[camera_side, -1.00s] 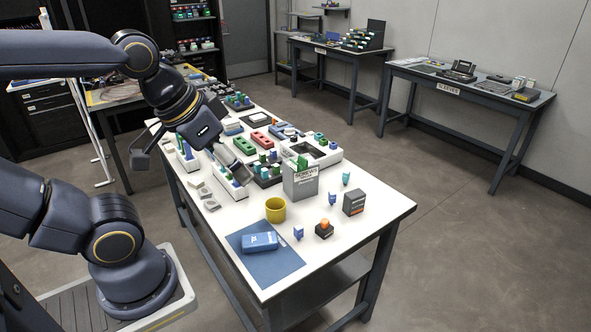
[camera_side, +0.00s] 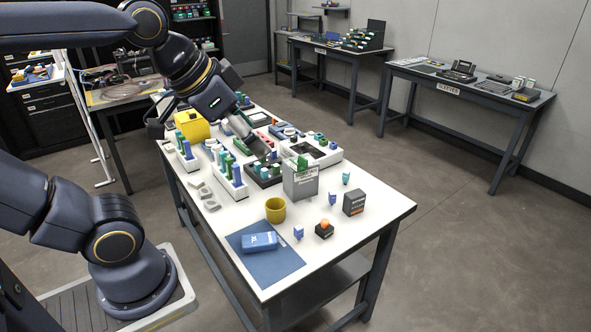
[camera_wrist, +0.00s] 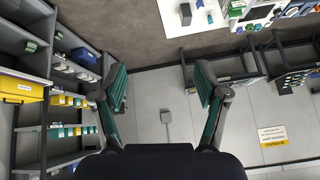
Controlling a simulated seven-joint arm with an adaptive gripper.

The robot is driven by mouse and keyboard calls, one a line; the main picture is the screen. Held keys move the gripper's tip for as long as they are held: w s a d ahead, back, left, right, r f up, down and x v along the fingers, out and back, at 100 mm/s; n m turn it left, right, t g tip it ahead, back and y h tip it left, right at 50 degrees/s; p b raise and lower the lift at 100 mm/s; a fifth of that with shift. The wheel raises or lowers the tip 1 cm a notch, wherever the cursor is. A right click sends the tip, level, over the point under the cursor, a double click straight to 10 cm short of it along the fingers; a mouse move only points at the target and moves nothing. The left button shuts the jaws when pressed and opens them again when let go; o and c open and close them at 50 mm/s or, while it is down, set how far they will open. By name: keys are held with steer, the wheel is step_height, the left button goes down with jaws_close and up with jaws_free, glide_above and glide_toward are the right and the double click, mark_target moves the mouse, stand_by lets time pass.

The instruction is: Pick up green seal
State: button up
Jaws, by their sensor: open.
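Several small green pieces stand on the white table (camera_side: 345,240) in the side view; I cannot tell for certain which is the green seal. Green and teal pieces (camera_side: 264,172) sit in a dark tray beside my gripper (camera_side: 262,150). Other green and blue pieces (camera_side: 232,170) stand in a white rack to the left, and a green piece (camera_side: 302,161) shows at the top of a grey box. In the wrist view, my gripper (camera_wrist: 161,82) has its two fingers wide apart with nothing between them. Its fingertips are small and partly unclear in the side view.
A grey box (camera_side: 300,184), a yellow cup (camera_side: 275,210), a black box (camera_side: 354,203) and a blue case (camera_side: 260,241) on a blue mat stand nearer the front. A yellow object (camera_side: 193,126) is behind the rack. The table's front right corner is clear.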

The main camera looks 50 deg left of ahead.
steer(key=w+a+r+m, duration=0.1)
steer(key=w+a+r, duration=0.15)
steer(key=w, duration=0.55)
steer(key=n+g, duration=0.2)
steer(key=n, duration=0.1)
glide_above(303, 158)
steer(key=s, duration=0.2)
step_height(303, 158, down, 24)
steer(key=shift+w+d+f, duration=0.1)
steer(key=shift+w+f, duration=0.05)
steer(key=x, duration=0.5)
steer(key=shift+f, duration=0.45)
steer(key=c, duration=1.3)
steer(key=shift+c, duration=0.2)
steer(key=shift+r, duration=0.15)
